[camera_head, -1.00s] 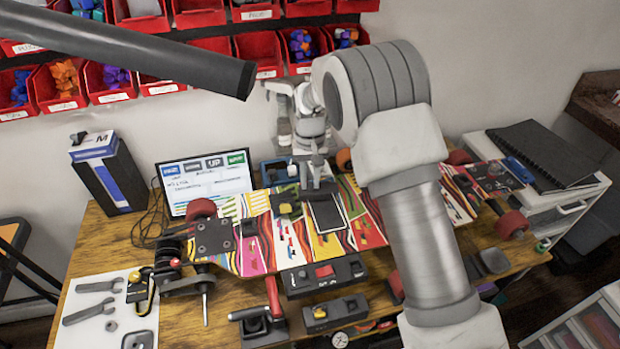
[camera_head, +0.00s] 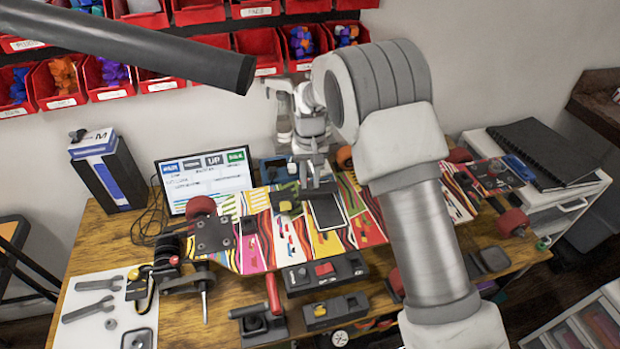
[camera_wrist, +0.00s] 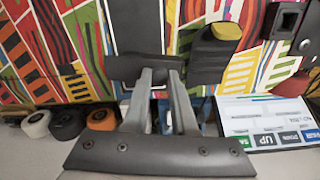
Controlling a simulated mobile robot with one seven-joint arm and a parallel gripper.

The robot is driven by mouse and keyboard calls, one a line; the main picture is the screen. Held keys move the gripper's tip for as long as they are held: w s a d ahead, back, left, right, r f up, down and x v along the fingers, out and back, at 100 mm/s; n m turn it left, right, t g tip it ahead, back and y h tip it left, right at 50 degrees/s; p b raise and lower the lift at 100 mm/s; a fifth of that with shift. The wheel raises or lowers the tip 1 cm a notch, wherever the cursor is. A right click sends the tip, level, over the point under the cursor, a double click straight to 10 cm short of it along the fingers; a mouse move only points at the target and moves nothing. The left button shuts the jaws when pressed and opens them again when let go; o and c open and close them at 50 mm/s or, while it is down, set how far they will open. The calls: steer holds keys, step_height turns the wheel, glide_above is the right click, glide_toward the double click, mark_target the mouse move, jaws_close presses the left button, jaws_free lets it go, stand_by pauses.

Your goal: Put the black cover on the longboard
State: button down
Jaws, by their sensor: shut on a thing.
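The longboard (camera_head: 352,238) lies across the workbench, its brightly patterned face up and its wheels showing at both ends. The black cover (camera_head: 327,211) is a dark flat rectangle at the middle of the board, with a pale line along its edges. The cover also shows in the wrist view (camera_wrist: 138,28). My gripper (camera_head: 318,186) is at the cover's far edge, and in the wrist view its fingers (camera_wrist: 160,74) close on a dark part there. I cannot tell whether the cover is seated or slightly above the board. The fingertips partly hide its near edge in the wrist view.
A dark block with a yellow top (camera_head: 286,203) stands on the board just left of the cover. A screen (camera_head: 205,182) stands behind the board. A clamp (camera_head: 170,270) is at the board's left end. Control boxes (camera_head: 325,272) sit in front. Red bins (camera_head: 258,50) line the wall.

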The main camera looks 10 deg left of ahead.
steer(key=shift+f, duration=0.35)
steer(key=c, duration=0.6)
jaws_free()
steer(key=shift+c, duration=0.2)
steer(key=shift+c, duration=0.3)
steer(key=shift+c, duration=0.7)
steer(key=shift+r, duration=0.1)
steer(key=shift+r+p, duration=2.1)
steer(key=shift+r, duration=1.6)
